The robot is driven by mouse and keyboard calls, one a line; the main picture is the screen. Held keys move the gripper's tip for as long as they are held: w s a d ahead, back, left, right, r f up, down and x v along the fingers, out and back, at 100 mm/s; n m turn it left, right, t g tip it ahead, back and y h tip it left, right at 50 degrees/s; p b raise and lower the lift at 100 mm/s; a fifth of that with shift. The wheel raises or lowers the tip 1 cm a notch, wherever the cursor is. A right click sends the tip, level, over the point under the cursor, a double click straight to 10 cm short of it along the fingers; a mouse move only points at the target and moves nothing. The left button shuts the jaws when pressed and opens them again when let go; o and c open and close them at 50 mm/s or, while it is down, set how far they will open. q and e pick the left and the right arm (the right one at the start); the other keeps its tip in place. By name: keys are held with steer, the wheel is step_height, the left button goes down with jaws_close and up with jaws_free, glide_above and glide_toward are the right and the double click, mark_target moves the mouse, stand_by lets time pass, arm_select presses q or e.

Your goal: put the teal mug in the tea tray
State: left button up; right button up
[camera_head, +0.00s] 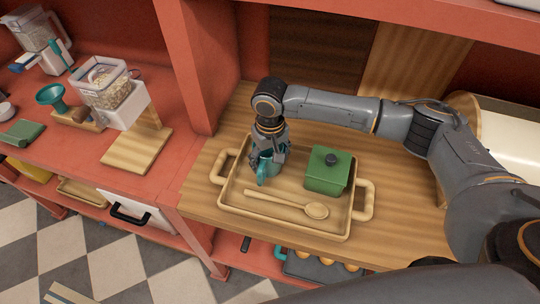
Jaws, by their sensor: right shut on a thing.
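The teal mug (264,167) is at the left part of the tea tray, partly hidden by my gripper. My right gripper (268,153) points down from above and is shut on the mug. The tea tray (285,233) is a tan wooden tray with a raised rim and a handle at each end. Mug and gripper are within the tray's outline; I cannot tell whether the mug's base touches the tray floor. My left gripper is not in view.
A green lidded box (326,172) with a dark knob stands in the tray's right part. A wooden spoon (285,204) lies along its front. A red upright (200,70) rises left of the wooden counter. Grain dispensers (115,95) stand on the left shelf.

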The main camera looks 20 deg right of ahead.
steer(key=o, duration=1.6)
steer(key=shift+f, duration=0.1)
steer(key=shift+c, duration=0.2)
steer(key=shift+r, duration=0.5)
step_height(320, 180, up, 11)
steer(key=b, duration=0.3)
steer(key=shift+s+r, duration=0.1)
steer(key=shift+r, duration=0.05)
